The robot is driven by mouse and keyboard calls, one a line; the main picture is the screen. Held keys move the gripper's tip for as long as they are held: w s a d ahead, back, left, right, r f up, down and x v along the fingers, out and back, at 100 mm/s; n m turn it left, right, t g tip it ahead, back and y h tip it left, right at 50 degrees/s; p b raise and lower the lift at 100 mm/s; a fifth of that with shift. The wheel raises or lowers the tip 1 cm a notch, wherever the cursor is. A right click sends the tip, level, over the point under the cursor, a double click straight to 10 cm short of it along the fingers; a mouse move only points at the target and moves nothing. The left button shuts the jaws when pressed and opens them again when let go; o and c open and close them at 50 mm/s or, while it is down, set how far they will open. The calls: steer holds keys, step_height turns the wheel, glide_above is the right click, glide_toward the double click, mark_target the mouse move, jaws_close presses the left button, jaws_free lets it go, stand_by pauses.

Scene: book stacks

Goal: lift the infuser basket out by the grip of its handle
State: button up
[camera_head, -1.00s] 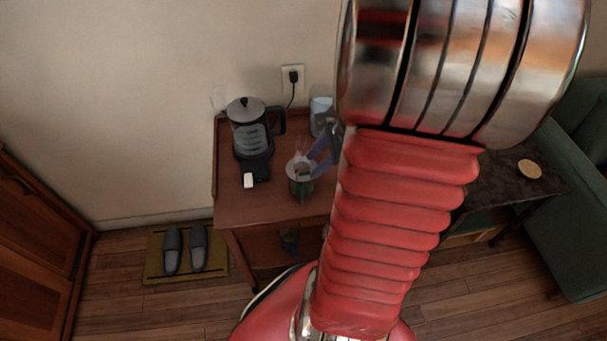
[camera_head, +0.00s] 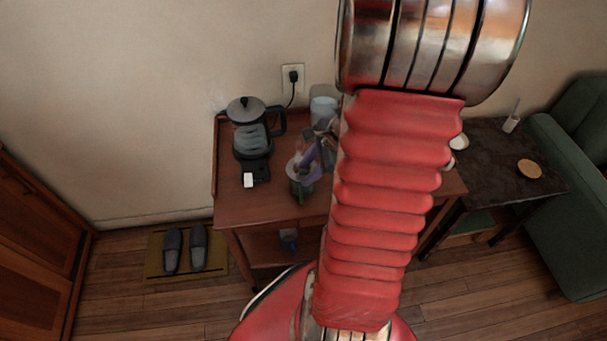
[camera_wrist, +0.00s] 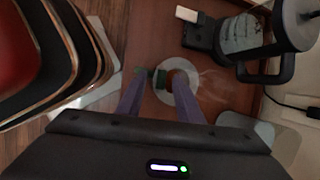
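A pale cup (camera_head: 292,168) with a green handle (camera_head: 302,191) stands on the wooden side table, right of the kettle. The wrist view shows its pale round rim (camera_wrist: 191,103), with orange-brown inside and a dark green piece (camera_wrist: 160,78) at its left side. I cannot clearly tell the infuser basket and its grip apart from the cup. My gripper (camera_head: 306,160) points down at the cup and partly hides it. In the wrist view, my gripper's purple fingers (camera_wrist: 159,84) are apart, with the green piece between or just beyond their tips. No held object shows.
A kettle (camera_head: 250,132) on a dark base stands left of the cup, with a small white block (camera_head: 248,180) in front. A clear container (camera_head: 323,108) stands behind. A dark low table (camera_head: 500,160) and green sofa (camera_head: 575,200) are to the right. Slippers (camera_head: 185,250) lie on a mat.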

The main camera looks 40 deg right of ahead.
steer(key=shift+c, duration=0.5)
jaws_close()
